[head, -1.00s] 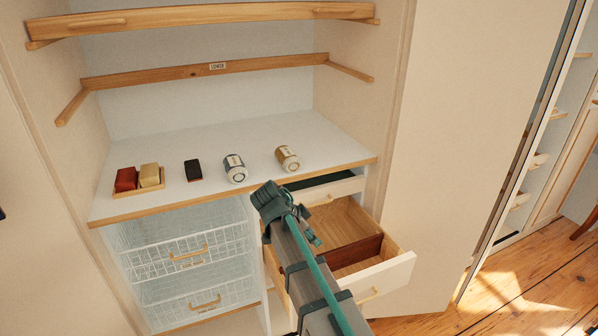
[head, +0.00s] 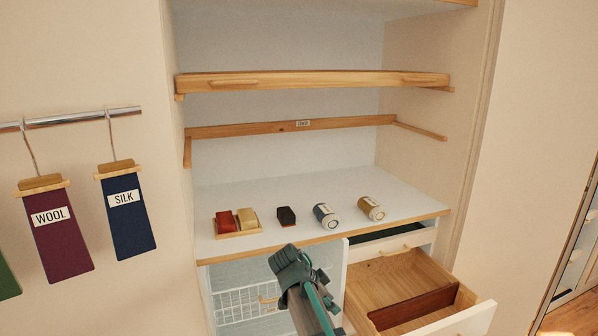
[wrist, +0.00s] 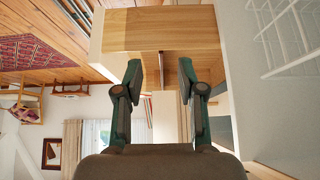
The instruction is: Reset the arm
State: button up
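My gripper (head: 290,264) is in front of the counter, left of the open drawer in the head view. In the wrist view my gripper (wrist: 160,75) has its two green fingers spread apart with nothing between them. A pale wooden drawer (wrist: 160,28) fills the space beyond the fingertips there. In the head view the open wooden drawer (head: 378,284) has a dark red-brown divider (head: 413,309) and is to the right of my arm.
A wire basket (head: 245,303) is below. WOOL (head: 62,235) and SILK (head: 127,215) hangers are at left.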

jog(key=s+d+f+n+g+y, duration=0.1)
jog(key=s+f+n, duration=0.45)
jog(key=f, duration=0.45)
jog(key=s+f+n+g+y, duration=0.1)
jog(key=s+f+n+y, duration=0.1)
jog(key=s+f+n, duration=0.5)
jog(key=s+d+f+n+g+y, duration=0.15)
jog(key=s+f, duration=0.25)
jog(key=f, duration=0.8)
jog(key=s+d+f+g, duration=0.1)
jog(key=s+f, duration=0.4)
jog(key=s, duration=0.5)
jog(key=s+d+f+g+y, duration=0.1)
jog(key=s+f, duration=0.4)
jog(key=s, duration=0.5)
jog(key=s+d+f+g+y, duration=0.1)
jog(key=s+d+f+g, duration=0.2)
jog(key=s, duration=0.7)
notch_tip(320, 180, down, 2)
jog(key=shift+s+f+g+p, duration=0.15)
jog(key=shift+s+g+p, duration=0.2)
jog(key=shift+s, duration=0.05)
